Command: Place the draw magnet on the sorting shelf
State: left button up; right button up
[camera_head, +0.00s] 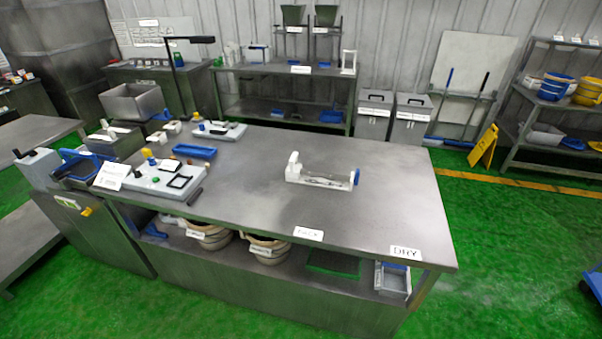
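I cannot make out a draw magnet for certain; small items on the worktable are too small to tell apart. No label that I can read marks a sorting shelf. A metal rack (507,117) at the far right holds yellow and blue bowls, and a two-level metal shelf (262,70) stands against the back wall. Neither of my grippers shows in the head view.
A steel worktable (262,187) fills the middle. A yellow floor sign (483,147) stands behind right.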

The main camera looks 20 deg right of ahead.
aim_at(326, 283)
jog(key=i+j, duration=0.8)
jog(key=j, duration=0.2)
